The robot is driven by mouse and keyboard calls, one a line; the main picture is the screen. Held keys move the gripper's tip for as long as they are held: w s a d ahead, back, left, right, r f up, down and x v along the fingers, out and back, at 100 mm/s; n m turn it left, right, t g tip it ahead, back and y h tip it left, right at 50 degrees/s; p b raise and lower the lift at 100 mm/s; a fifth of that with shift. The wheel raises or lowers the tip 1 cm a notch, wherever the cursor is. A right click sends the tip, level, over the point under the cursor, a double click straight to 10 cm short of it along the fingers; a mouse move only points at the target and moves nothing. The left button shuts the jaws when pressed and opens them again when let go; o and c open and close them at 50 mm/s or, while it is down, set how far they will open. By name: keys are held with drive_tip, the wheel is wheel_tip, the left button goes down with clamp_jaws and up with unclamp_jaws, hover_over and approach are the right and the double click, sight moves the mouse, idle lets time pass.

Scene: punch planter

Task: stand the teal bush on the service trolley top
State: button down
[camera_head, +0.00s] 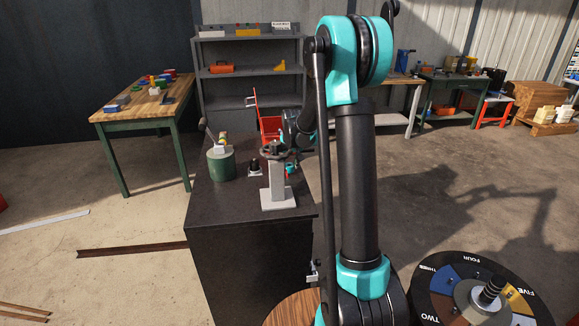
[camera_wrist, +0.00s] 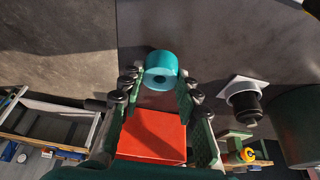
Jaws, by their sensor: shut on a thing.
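The teal bush (camera_wrist: 161,66) is a short ring with a dark hole, seen between my fingertips in the wrist view. My gripper (camera_wrist: 160,84) is shut on it, with a green-lined finger on each side. In the head view the bush (camera_head: 291,169) shows as a small teal patch behind the grey press, partly hidden. It is over or near the right side of the dark bench; I cannot tell its height.
The dark bench (camera_head: 240,204) carries a grey press with a handwheel (camera_head: 277,185), a green cylinder (camera_head: 221,164) and a black part on a white base (camera_head: 254,168). A grey shelf (camera_head: 248,56) stands behind. A numbered wheel (camera_head: 441,306) is at front right.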

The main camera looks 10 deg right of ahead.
drive_tip(key=shift+f, duration=0.4)
drive_tip(key=shift+f, duration=0.15)
drive_tip(key=c, duration=1.1)
unclamp_jaws()
drive_tip(key=v, duration=1.2)
